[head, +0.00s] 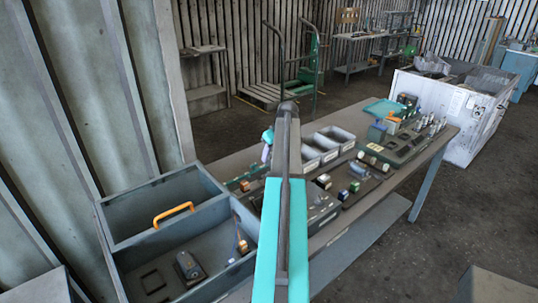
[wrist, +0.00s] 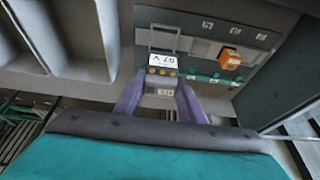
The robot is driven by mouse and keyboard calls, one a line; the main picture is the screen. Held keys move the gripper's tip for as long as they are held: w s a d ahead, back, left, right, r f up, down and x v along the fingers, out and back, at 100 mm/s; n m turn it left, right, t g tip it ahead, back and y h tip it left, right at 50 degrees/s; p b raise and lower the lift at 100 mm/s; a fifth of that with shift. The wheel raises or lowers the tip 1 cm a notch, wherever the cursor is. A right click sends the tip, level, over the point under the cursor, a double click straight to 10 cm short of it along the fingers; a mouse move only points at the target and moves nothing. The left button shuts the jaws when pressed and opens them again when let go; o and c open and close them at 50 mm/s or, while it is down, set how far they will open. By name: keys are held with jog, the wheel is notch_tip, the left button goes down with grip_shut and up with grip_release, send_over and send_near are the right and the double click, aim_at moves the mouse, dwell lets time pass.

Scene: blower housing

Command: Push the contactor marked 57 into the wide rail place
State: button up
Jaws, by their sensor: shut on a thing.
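The contactor marked 57 (wrist: 171,61) is in the wrist view, a dark block with a white label and brass-coloured terminals. The label reads upside down there. My gripper (wrist: 162,84) has its two purple fingers shut on the contactor's sides. It holds the contactor over or against a grey panel (wrist: 206,46) with small white labels. An orange block (wrist: 230,58) sits on this panel to the right. I cannot tell which place is the wide rail place, or whether the contactor touches it. In the head view my arm hides most of the gripper and contactor.
In the head view, a grey open box with an orange handle (head: 173,214) stands at the table's left end. Grey bins (head: 335,133) and several small parts stand on the table right of my arm. A white crate (head: 446,105) stands beyond the table's far end.

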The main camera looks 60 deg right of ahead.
jog(key=shift+f+b, duration=1.25)
jog(key=shift+f, duration=1.6)
jog(key=shift+s+f+b, duration=0.15)
jog(key=shift+f+b, duration=0.5)
jog(key=shift+f, duration=0.45)
dwell(0.6)
jog(key=o, duration=1.1)
jog(key=shift+r, duration=0.15)
jog(key=shift+b+v, duration=1.7)
jog(key=shift+v, duration=5.1)
jog(key=shift+a, duration=0.1)
